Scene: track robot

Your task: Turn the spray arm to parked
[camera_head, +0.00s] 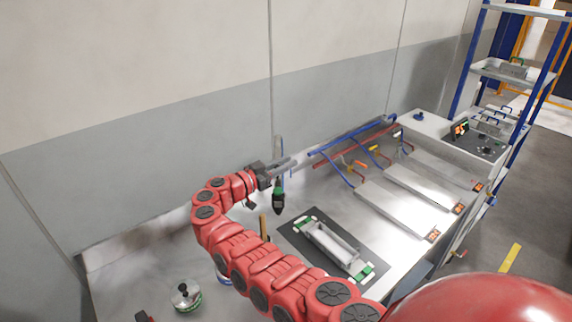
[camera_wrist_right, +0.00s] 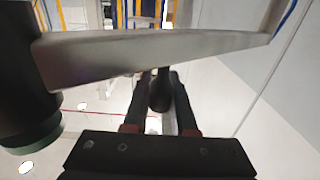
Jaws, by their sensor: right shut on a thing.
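The spray arm (camera_head: 283,164) is a grey bar above the bench near the back wall, with a black and green nozzle (camera_head: 278,197) hanging from it. In the right wrist view the bar (camera_wrist_right: 150,55) crosses the upper part, and the nozzle (camera_wrist_right: 22,115) shows large at the left. My right gripper (camera_head: 266,173) is at the bar; its two fingers (camera_wrist_right: 161,90) are shut on a dark knob (camera_wrist_right: 160,96) below the bar. The bar partly hides the fingertips. My left gripper is not in view.
A round green-banded pot (camera_head: 186,297) stands front left. The back wall is close behind the spray arm.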

